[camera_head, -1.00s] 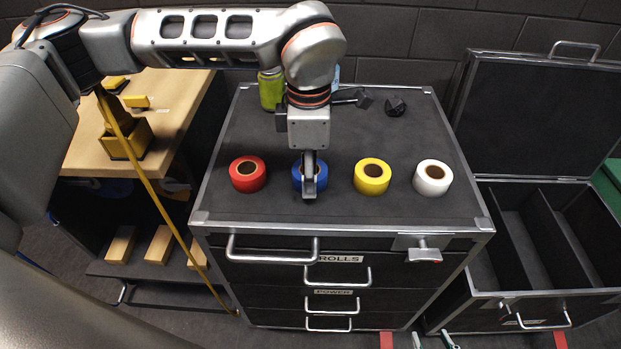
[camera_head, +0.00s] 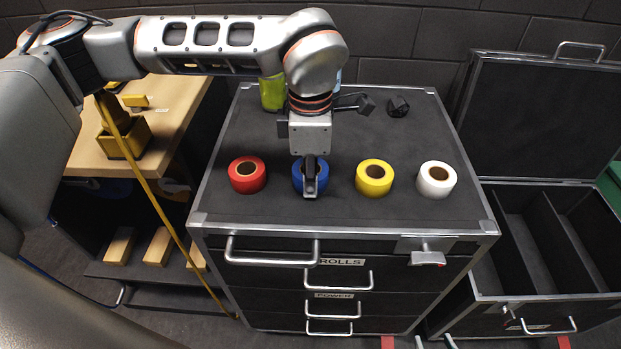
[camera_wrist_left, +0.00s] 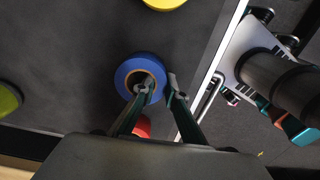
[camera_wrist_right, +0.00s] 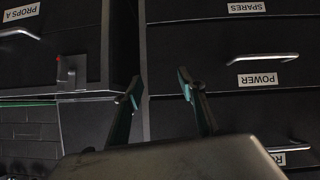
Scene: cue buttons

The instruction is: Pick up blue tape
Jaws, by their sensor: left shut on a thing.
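The blue tape roll (camera_head: 299,181) lies on the dark cabinet top, between the red tape (camera_head: 247,176) and the yellow tape (camera_head: 373,177). My left gripper (camera_head: 311,190) comes down over the blue tape. In the left wrist view the blue tape (camera_wrist_left: 127,70) has one finger of my left gripper (camera_wrist_left: 160,88) in its hole and the other outside its rim, so the gripper is shut on the roll's wall. The roll appears to rest on the top. My right gripper (camera_wrist_right: 160,92) is open and empty in front of drawer fronts in the right wrist view.
A white tape (camera_head: 436,180) stands at the right of the row. A green can (camera_head: 271,92) and a small black object (camera_head: 398,107) are at the back. An open case (camera_head: 545,299) with compartments is at the right. The front strip of the cabinet top is clear.

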